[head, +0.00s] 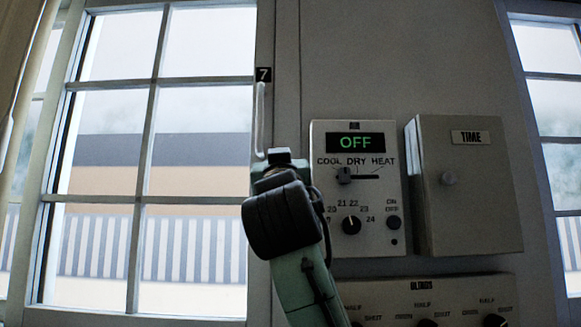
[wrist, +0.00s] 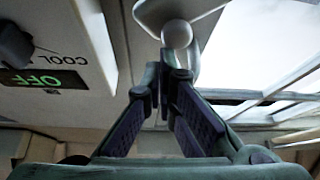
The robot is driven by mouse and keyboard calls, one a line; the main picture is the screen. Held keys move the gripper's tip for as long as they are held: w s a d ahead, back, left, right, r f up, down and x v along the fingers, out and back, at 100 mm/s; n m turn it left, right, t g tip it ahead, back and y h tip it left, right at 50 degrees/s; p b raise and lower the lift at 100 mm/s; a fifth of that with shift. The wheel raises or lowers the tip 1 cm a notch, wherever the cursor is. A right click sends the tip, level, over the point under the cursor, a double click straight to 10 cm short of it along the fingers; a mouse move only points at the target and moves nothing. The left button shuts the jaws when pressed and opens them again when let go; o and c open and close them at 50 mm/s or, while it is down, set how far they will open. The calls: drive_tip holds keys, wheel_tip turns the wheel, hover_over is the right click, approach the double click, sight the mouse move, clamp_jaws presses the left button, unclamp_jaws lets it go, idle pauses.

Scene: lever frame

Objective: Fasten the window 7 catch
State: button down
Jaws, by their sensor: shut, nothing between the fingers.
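The window 7 catch (head: 260,118) is a slim pale lever on the right side of the window frame, just below the black "7" label (head: 263,75). It stands about upright in the head view. My gripper (head: 279,155) is at the lever's lower end and hides what lies there. In the wrist view, the catch shows a pale rounded knob (wrist: 177,34) just past my gripper's fingertips (wrist: 172,72). The fingers are shut with nothing between them. I cannot tell whether they touch the knob.
Right of my gripper, a wall panel (head: 380,235) reads OFF, with a slider and dials. A TIME box (head: 470,195) juts out beside it. A blinds panel (head: 440,300) with knobs is below. The paned window (head: 150,140) fills the left.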

drive_tip(key=shift+d+f+m+h+b, duration=0.3)
drive_tip(key=shift+m+h, duration=0.35)
drive_tip(key=shift+m, duration=0.4)
drive_tip(key=shift+d+f+m+h+b, duration=0.1)
drive_tip(key=shift+f+m+h+b, duration=0.2)
drive_tip(key=shift+m+h, duration=0.6)
drive_tip(key=shift+d+f+m+h+b, duration=0.2)
drive_tip(key=shift+f+m+h, duration=0.25)
drive_tip(key=shift+m, duration=0.8)
drive_tip(key=v, duration=1.2)
drive_tip(key=shift+r, duration=0.2)
drive_tip(key=shift+r, duration=0.1)
